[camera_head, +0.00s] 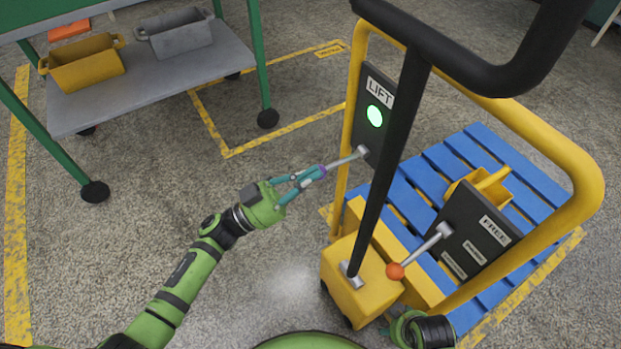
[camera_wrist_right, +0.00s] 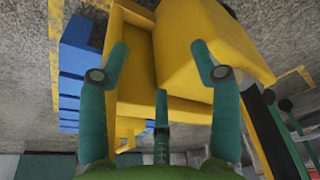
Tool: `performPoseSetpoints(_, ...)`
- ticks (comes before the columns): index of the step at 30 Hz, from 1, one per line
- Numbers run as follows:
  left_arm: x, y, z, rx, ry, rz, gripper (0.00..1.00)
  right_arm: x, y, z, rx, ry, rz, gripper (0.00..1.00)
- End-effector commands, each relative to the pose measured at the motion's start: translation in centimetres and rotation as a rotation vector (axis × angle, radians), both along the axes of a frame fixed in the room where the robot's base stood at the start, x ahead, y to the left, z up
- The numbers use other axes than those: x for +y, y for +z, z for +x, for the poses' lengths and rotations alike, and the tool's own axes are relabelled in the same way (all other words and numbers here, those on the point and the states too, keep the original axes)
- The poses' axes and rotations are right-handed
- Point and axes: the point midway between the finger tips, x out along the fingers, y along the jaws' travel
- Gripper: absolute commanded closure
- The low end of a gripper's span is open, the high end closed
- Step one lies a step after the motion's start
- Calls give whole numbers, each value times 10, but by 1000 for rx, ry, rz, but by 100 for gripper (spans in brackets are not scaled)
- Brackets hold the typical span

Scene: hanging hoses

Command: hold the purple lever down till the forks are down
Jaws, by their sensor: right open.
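The purple lever (camera_head: 347,160) sticks out of the LIFT panel (camera_head: 376,113), its shaft sloping slightly down to the left. Its purple knob is at the fingertips of my left gripper (camera_head: 316,173), which looks shut on it; the fingers partly hide the knob. A green light glows on the panel under the word LIFT. The forks are hidden beneath the blue pallet (camera_head: 467,160). My right gripper (camera_wrist_right: 160,65) is open and empty in the right wrist view, in front of the yellow body of the pallet truck (camera_wrist_right: 190,50).
An orange-knobbed lever (camera_head: 396,271) sits on the FREE panel (camera_head: 474,237). A black bar and yellow frame (camera_head: 575,205) rise over the truck. A yellow bin (camera_head: 487,187) is on the pallet. A green-legged cart (camera_head: 150,75) with bins stands left; the floor between is clear.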

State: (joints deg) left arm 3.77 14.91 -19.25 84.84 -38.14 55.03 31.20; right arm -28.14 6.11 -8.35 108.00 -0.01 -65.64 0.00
Motion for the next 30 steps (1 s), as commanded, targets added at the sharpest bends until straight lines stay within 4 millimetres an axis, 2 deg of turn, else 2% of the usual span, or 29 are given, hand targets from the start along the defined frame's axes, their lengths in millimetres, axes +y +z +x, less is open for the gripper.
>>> performPoseSetpoints(1, 1, -8, 1, 0, 3, 2, 100, 0, 7, 3, -11, -1, 0, 36)
performPoseSetpoints(6, 2, -15, 0, 1, 4, 4, 100, 0, 34, 7, -27, -4, 1, 36)
performPoseSetpoints(12, 2, -23, 0, 3, 3, 4, 100, -1, 56, 7, -39, -7, 1, 36)
performPoseSetpoints(21, 2, -33, 0, 3, 4, 5, 100, -1, 75, 5, -50, -8, 2, 36)
performPoseSetpoints(30, 2, -36, 1, 4, 4, 4, 100, -2, 81, 4, -54, -9, 3, 36)
